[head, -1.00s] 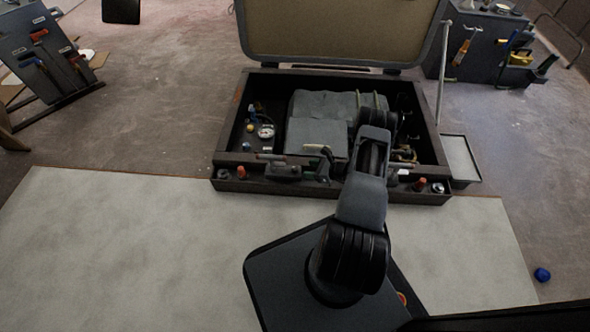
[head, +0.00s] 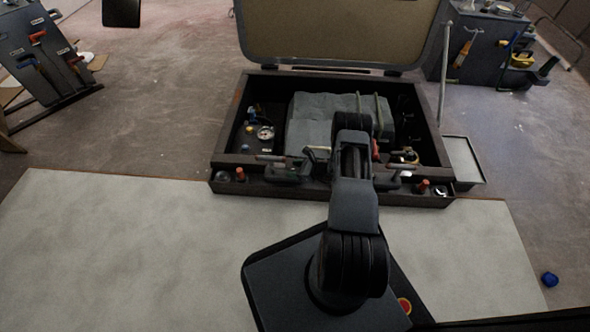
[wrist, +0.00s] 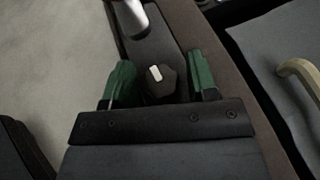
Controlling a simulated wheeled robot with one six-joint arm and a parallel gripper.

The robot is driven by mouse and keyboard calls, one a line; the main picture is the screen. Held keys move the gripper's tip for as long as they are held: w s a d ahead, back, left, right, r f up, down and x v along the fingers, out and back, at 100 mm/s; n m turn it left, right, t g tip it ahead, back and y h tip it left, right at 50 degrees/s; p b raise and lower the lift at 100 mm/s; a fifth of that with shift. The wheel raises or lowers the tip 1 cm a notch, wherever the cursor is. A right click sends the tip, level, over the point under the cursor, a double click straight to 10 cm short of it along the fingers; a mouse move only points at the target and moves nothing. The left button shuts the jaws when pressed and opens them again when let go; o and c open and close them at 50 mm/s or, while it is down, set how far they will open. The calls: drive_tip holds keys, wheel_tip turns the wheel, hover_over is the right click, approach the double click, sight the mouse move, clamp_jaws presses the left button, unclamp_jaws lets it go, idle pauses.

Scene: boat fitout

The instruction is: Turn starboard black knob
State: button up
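A black knob (wrist: 166,86) with a white pointer mark sits on a dark ledge in the wrist view. My gripper (wrist: 162,80) has green fingertips, one on each side of the knob. The fingers are open, with a narrow gap visible at the right of the knob; whether the left finger touches it I cannot tell. In the head view, my arm covers the middle of the front ledge of an open dark case (head: 330,190), and I cannot make out this knob there.
A metal post with a reddish top (wrist: 128,12) stands on the ledge just beyond the knob. A beige curved handle (wrist: 297,70) lies to the right. The case lid (head: 340,30) stands open behind.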

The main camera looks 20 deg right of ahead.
drive_tip(key=c, duration=0.8)
drive_tip(key=shift+m+h, duration=0.3)
drive_tip(key=shift+m+t+h+p, duration=0.7)
drive_tip(key=shift+m+t+h, duration=0.2)
drive_tip(key=shift+m+h, duration=0.1)
drive_tip(key=shift+m+t+h+p, duration=0.6)
drive_tip(key=shift+m+t+h, duration=0.3)
drive_tip(key=shift+m+h, duration=1.6)
drive_tip(key=shift+h, duration=0.3)
drive_tip(key=o, duration=0.9)
